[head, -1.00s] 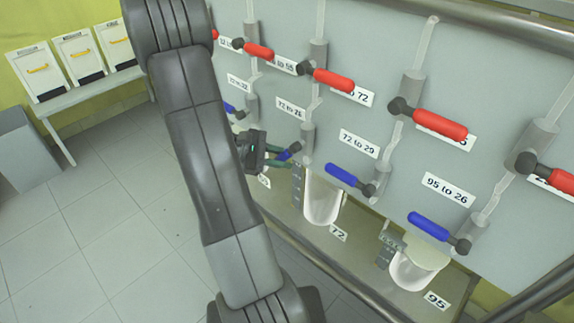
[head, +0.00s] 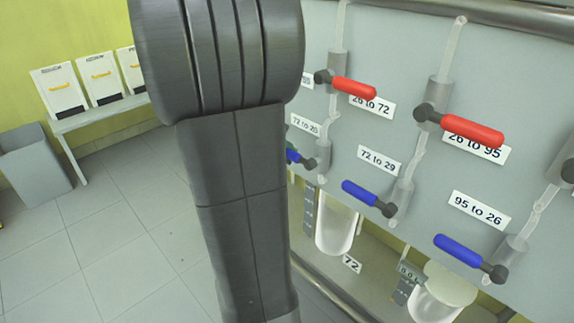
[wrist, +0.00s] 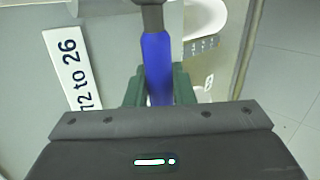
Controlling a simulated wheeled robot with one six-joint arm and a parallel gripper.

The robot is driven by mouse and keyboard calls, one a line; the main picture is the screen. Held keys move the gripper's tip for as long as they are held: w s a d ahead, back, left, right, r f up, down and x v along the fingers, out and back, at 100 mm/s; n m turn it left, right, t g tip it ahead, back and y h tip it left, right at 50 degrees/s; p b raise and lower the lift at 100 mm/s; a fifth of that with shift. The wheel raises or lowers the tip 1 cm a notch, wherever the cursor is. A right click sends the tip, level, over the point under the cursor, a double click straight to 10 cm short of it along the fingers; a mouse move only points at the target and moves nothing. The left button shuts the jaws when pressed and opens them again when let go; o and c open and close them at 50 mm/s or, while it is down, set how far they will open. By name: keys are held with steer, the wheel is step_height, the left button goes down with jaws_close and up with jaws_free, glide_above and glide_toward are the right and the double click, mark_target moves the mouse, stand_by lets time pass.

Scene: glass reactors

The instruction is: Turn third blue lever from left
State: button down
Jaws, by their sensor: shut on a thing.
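In the wrist view my gripper (wrist: 158,88) has its green fingers shut on the handle of a blue lever (wrist: 156,58). The label beside it reads "72 to 26" (wrist: 73,68). Any blue levers farther left are hidden behind my arm.
Red levers (head: 354,88) (head: 472,129) sit higher on the grey panel. Glass vessels (head: 336,228) (head: 440,291) stand below. A metal rail (head: 330,290) runs along the panel's lower front. White boxes on a bench (head: 100,113) and open tiled floor are at the left.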

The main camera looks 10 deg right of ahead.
steer(key=shift+r+t+y+b, duration=0.3)
steer(key=shift+b, duration=0.1)
steer(key=shift+r, duration=0.1)
steer(key=c, duration=1.3)
jaws_free()
steer(key=p+v, duration=0.3)
steer(key=v, duration=1.1)
steer(key=shift+d, duration=0.1)
steer(key=b+x, duration=0.3)
steer(key=x, duration=1.1)
